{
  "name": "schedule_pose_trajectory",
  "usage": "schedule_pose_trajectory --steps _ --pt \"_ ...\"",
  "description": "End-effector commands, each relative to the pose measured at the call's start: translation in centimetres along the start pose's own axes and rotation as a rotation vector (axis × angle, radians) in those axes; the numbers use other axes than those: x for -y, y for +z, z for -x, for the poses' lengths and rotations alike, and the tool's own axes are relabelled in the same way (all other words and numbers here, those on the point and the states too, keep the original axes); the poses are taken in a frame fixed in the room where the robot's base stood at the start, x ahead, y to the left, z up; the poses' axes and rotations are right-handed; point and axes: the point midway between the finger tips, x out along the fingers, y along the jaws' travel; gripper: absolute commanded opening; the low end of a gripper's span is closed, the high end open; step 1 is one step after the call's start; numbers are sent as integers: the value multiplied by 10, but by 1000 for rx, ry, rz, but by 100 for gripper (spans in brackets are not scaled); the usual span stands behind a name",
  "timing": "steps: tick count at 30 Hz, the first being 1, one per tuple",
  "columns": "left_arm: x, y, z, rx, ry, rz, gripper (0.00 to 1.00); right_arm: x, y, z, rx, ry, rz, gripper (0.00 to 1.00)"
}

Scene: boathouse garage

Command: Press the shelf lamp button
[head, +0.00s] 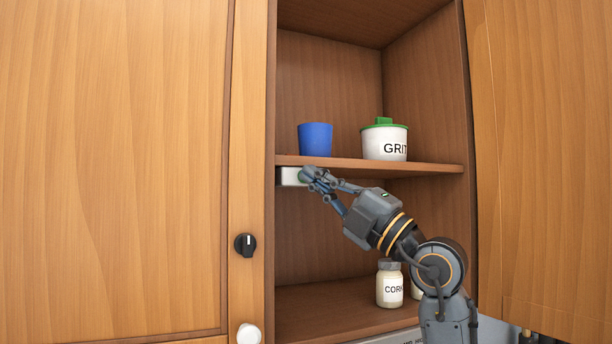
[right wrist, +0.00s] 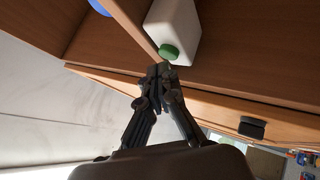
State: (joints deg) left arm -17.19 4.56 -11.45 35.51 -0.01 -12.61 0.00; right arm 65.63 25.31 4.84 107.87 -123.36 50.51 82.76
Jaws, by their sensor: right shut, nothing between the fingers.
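The shelf lamp is a pale box (head: 290,177) fixed under the cupboard's middle shelf at its left side. In the right wrist view the white lamp box (right wrist: 176,28) shows its round green button (right wrist: 168,51) on the near end. My right gripper (head: 309,176) is shut and empty, with its fingertips right at the button and partly covering it in the head view. In the right wrist view my right gripper's tips (right wrist: 160,70) are just below the button; I cannot tell whether they touch it. My left gripper is not in view.
A blue cup (head: 315,140) and a white GRIT pot (head: 385,143) with a green lid stand on the middle shelf (head: 440,167). A labelled jar (head: 389,290) stands below, beside my arm. A black knob (head: 245,245) and a white knob (head: 248,334) are on the left frame.

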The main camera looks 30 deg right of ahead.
Motion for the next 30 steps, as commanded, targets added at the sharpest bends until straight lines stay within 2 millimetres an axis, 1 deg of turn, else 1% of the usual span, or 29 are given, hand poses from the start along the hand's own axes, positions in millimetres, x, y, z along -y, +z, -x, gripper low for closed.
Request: schedule_pose_trajectory --steps 5,21,30 --pt "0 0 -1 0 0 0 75 -1 -2 2 0 0 0 0" --pt "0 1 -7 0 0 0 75 -28 -28 38 -1 1 2 0" --pt "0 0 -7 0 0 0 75 -30 -30 42 0 0 1 0"
